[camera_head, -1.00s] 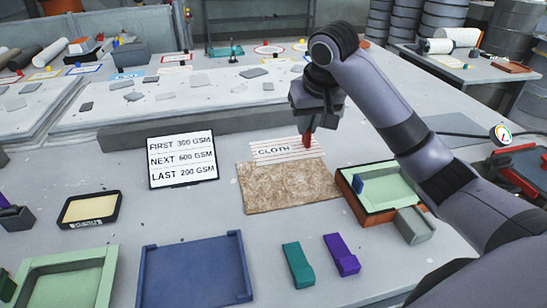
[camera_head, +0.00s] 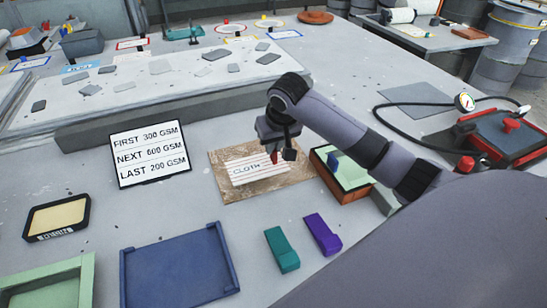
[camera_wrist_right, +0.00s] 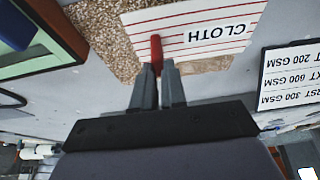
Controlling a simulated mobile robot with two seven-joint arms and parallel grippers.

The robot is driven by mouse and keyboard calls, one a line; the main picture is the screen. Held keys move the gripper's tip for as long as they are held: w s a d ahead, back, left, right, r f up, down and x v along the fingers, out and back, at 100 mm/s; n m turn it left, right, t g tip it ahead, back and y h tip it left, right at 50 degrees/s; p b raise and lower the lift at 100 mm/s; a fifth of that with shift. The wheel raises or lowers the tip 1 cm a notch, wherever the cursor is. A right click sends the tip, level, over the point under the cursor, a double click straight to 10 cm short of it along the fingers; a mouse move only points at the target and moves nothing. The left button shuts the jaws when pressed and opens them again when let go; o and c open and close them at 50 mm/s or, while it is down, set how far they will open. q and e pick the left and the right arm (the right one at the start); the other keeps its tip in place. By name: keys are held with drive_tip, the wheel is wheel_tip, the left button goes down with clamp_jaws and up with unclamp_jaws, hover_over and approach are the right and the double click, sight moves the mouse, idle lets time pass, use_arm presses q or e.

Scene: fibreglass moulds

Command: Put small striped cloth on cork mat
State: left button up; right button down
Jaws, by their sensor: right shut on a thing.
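The small striped cloth (camera_head: 257,172) is white with red lines and the word CLOTH. In the head view it lies within the outline of the brown cork mat (camera_head: 222,191). My right gripper (camera_head: 274,157) is over the cloth's far right part, shut on its red tab. In the right wrist view the red tab (camera_wrist_right: 156,50) is between the fingertips (camera_wrist_right: 157,68), with the cloth (camera_wrist_right: 190,22) beyond and cork mat (camera_wrist_right: 103,38) around part of it. I cannot tell whether the cloth touches the mat. My left gripper is not in view.
A sign (camera_head: 150,153) stands left of the mat. An orange-sided tray (camera_head: 345,187) is close on the right. Teal (camera_head: 282,250) and purple (camera_head: 322,235) blocks and a blue tray (camera_head: 180,290) are in front. A red-handled device (camera_head: 508,135) with a hose is far right.

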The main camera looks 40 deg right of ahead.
sight(274, 158)
drive_tip(key=shift+f, duration=2.35)
drive_tip(key=shift+f, duration=0.1)
drive_tip(key=c, duration=1.2)
unclamp_jaws()
drive_tip(key=v, duration=1.2)
drive_tip(key=shift+s, duration=0.1)
